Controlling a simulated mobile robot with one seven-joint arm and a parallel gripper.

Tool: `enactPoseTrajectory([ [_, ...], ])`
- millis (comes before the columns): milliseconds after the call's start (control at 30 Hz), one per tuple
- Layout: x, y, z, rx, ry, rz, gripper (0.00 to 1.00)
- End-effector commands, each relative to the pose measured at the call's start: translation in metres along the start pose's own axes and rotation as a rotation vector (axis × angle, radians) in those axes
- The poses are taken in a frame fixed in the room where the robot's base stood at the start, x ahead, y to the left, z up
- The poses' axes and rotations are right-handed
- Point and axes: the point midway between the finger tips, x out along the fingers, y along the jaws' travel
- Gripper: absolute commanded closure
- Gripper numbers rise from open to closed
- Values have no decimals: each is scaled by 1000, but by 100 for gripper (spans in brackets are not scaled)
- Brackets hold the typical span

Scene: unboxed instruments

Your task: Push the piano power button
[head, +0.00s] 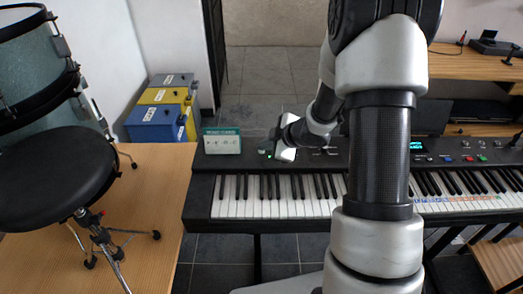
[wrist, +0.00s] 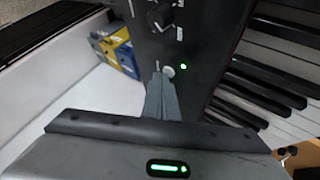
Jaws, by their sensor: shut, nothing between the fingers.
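The black piano (head: 222,163) stands in the middle of the head view, with its keys toward me. In the wrist view, its dark panel (wrist: 212,30) carries a small round light-grey button (wrist: 169,71) and a lit green light (wrist: 184,66) just right of it. My gripper (wrist: 158,76) is shut and empty, its fingertips at the button's left and lower edge in that view. I cannot tell whether they touch it. In the head view, my gripper (head: 273,150) is over the left part of the piano panel, and the fingertips are hard to make out.
A small teal-framed sign (head: 222,143) stands on the piano's left end. A black stool (head: 55,168) and a drum (head: 35,65) are at left. Blue, yellow and grey boxes (head: 160,120) stand behind.

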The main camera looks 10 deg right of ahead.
Motion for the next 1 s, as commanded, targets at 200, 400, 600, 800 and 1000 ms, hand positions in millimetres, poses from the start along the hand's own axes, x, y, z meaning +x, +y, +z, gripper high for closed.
enactPoseTrajectory([
  [200,-8,6,-6,1,0,0,100],
  [400,-8,6,-6,1,-1,0,100],
  [600,-9,7,-7,0,0,0,100],
  [800,-21,16,-15,0,0,0,100],
  [1000,-36,26,-26,0,0,0,100],
])
